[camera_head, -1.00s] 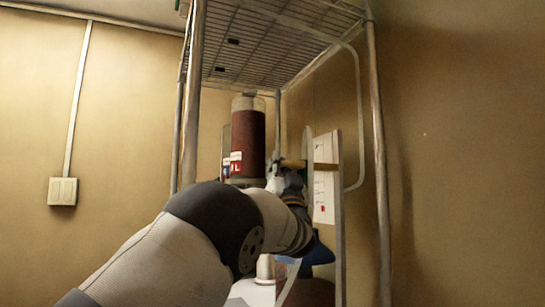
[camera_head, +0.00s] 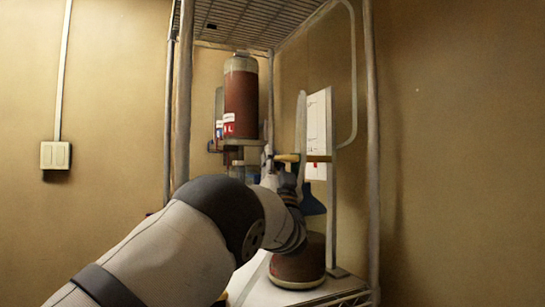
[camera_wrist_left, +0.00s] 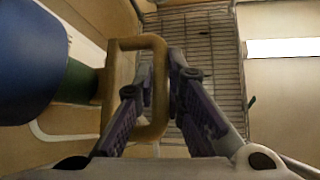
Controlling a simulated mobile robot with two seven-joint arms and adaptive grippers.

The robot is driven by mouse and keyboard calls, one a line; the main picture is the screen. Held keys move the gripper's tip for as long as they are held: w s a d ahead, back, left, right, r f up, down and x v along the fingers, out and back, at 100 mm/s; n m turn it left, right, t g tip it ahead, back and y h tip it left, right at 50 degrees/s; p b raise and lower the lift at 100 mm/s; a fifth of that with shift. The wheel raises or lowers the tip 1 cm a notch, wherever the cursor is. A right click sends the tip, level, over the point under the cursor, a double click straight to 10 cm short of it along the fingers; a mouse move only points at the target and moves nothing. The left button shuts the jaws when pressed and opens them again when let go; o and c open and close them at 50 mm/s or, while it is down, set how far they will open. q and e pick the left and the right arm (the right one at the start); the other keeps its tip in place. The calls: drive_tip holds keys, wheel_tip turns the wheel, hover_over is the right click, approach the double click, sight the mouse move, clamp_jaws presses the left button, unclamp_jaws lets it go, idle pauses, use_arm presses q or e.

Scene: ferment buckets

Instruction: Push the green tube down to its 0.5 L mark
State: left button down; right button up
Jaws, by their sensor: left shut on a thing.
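My left gripper (camera_head: 283,168) is in the rack, at a tan handle (camera_head: 290,157). In the left wrist view its fingers (camera_wrist_left: 159,66) are shut on the near bar of this looped handle (camera_wrist_left: 140,43). A dark green piece (camera_wrist_left: 78,80) joins the handle on the left, beside a large blue rounded body (camera_wrist_left: 32,65). I cannot tell for sure whether this green piece is the green tube. No 0.5 L mark is readable. A dark red cylinder (camera_head: 241,100) with a red-and-white label stands behind the gripper, to its left. My right gripper is out of view.
A metal rack post (camera_head: 183,100) stands left and another (camera_head: 372,150) right, with a wire shelf (camera_head: 245,22) above. A pale upright board (camera_head: 317,125) is close right of the gripper. A blue piece (camera_head: 312,202) hangs above a reddish-brown bucket (camera_head: 299,262) on the lower shelf.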

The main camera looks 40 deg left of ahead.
use_arm(q)
drive_tip(key=c, duration=1.7)
unclamp_jaws()
drive_tip(key=shift+o, duration=0.2)
drive_tip(key=v, duration=1.2)
drive_tip(key=shift+s, duration=0.1)
